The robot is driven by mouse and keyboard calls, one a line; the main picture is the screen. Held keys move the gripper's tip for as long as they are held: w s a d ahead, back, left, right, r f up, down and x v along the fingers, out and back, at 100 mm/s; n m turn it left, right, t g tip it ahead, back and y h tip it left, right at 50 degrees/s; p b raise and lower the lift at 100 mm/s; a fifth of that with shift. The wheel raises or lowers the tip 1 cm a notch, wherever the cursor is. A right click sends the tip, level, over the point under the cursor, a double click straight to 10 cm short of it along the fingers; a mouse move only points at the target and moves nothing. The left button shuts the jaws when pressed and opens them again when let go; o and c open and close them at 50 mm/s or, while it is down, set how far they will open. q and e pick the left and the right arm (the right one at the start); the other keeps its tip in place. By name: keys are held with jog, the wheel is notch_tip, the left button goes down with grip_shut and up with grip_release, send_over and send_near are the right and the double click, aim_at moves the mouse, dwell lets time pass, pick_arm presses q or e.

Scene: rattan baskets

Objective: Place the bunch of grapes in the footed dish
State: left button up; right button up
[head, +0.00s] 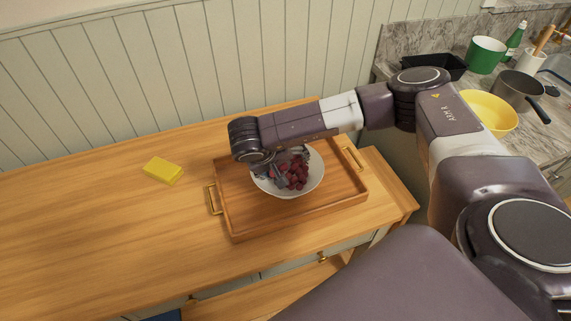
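The bunch of red grapes (296,172) is in a white dish (308,186) that stands on a wooden tray. Whether the dish has a foot cannot be seen from above. My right gripper (278,178) reaches down over the dish, beside the left part of the grapes. The arm's wrist and the gripper's own body hide part of the dish and the grapes. The fingertips are small and dark, and I cannot tell whether they are open or shut on the grapes. My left gripper is not in view.
The wooden tray (252,226) with brass handles sits at the right end of the wooden counter (90,235). A yellow bowl (491,112), green pot (485,55) and grey pan (517,90) stand at upper right.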

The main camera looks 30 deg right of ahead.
jog(key=shift+r, duration=0.3)
jog(key=b+v, duration=0.3)
jog(key=v, duration=0.9)
jog(key=shift+b, duration=0.3)
jog(key=shift+f, duration=0.15)
